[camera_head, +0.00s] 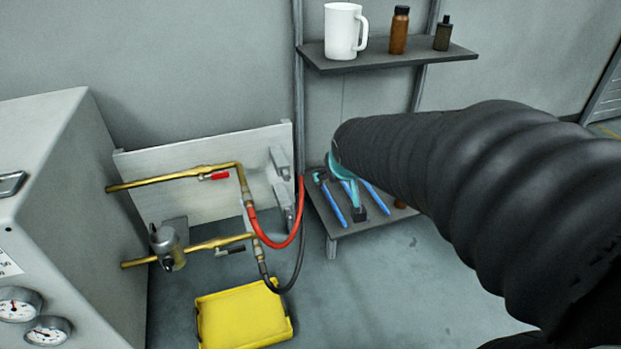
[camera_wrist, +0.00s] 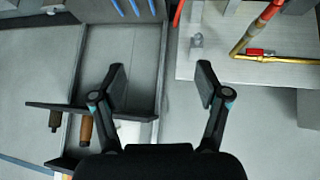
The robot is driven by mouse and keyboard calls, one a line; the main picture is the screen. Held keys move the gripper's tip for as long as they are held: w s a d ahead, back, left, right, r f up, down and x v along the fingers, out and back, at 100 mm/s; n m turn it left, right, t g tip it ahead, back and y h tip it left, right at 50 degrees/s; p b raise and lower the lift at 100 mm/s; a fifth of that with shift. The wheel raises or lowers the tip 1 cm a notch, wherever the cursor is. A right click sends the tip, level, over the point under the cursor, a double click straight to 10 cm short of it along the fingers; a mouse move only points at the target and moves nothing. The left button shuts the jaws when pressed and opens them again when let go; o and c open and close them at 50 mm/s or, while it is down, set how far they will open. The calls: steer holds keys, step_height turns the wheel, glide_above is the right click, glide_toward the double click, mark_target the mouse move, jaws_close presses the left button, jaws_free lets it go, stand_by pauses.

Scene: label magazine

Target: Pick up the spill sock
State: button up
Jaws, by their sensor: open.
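I cannot make out a spill sock for certain in either view. Several slim blue items lie on the low dark shelf (camera_head: 350,222), one of them a blue strip (camera_head: 335,204); I cannot tell what they are. Their ends also show at the top of the wrist view (camera_wrist: 135,6). My gripper (camera_wrist: 162,82) is open, with nothing between its two dark fingers. In the head view my black sleeved arm covers most of the gripper and part of the low shelf.
An upper shelf (camera_head: 440,54) holds a white mug (camera_head: 343,31), a brown bottle (camera_head: 399,31) and a dark bottle (camera_head: 443,34). Brass pipes (camera_head: 190,173), a red hose (camera_head: 283,240) and a black hose (camera_head: 294,275) stand left. A yellow tray (camera_head: 243,315) lies on the floor.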

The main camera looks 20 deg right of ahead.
steer(key=w+d+f+t+b, duration=0.1)
steer(key=w+d+f, duration=0.4)
steer(key=w+f, duration=0.35)
steer(key=w+d+f+t+b, duration=0.2)
steer(key=w+d+f, duration=0.3)
steer(key=w+f, duration=0.35)
steer(key=t+y+b, duration=0.2)
steer(key=t+b, duration=0.1)
glide_toward(337, 206)
steer(key=w, duration=0.1)
steer(key=w+f, duration=0.1)
steer(key=shift+w+a+n, duration=0.15)
steer(key=shift+w+n, duration=0.2)
steer(key=shift+n, duration=0.05)
steer(key=shift+b+x, duration=0.6)
steer(key=shift+x, duration=2.55)
steer(key=c, duration=1.3)
